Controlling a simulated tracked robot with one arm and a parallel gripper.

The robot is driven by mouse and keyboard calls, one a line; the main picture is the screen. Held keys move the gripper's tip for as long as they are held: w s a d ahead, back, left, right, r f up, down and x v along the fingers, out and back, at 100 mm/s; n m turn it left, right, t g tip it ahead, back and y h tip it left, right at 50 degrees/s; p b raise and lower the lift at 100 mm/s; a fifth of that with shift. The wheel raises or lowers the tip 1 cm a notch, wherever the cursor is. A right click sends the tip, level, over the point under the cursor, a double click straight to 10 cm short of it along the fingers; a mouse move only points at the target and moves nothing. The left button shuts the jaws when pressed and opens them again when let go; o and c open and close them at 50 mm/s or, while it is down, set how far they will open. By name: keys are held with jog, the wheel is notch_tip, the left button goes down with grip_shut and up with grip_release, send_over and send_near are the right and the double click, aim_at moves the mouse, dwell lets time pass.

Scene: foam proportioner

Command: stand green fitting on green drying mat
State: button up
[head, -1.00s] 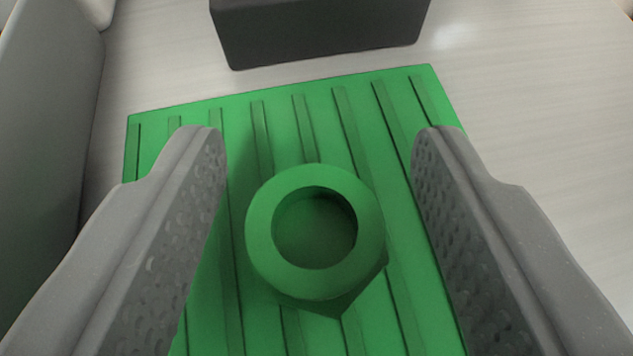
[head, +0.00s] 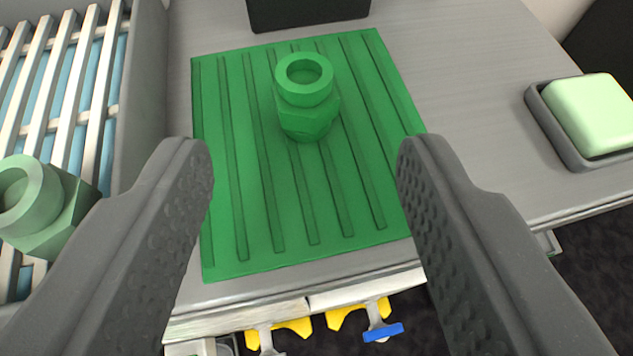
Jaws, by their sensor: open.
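The green fitting (head: 306,97) stands upright on the ribbed green drying mat (head: 285,215), toward its far edge, with its round open end up and its hex part below. My gripper (head: 303,150) is open and empty, its two grey fingers wide apart. The fingers are nearer to the camera than the fitting, and the fitting shows beyond their tips, clear of both.
A paler green fitting (head: 45,208) lies at the left on a slatted rack (head: 88,80) with a grey wall. A pale green block (head: 592,113) sits in a grey dish at the right. A dark box (head: 305,10) stands behind the mat. Yellow and blue parts (head: 360,316) show below the counter's front edge.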

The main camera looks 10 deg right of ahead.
jog(key=shift+s, duration=0.15)
jog(key=shift+r, duration=0.1)
jog(key=a+r+n+t+y, duration=0.1)
jog(key=a+r+y, duration=0.2)
jog(key=r, duration=2.4)
jog(key=s+d+r+t, duration=0.1)
jog(key=s+d+r, duration=0.1)
jog(key=s+r, duration=0.5)
jog(key=s+d+r+n, duration=0.1)
jog(key=s+d+r, duration=0.2)
jog(key=s+r, duration=0.5)
notch_tip(320, 180, up, 8)
jog(key=shift+d+f+t, duration=0.2)
jog(key=shift+d+t, duration=0.15)
jog(key=shift+t, duration=0.05)
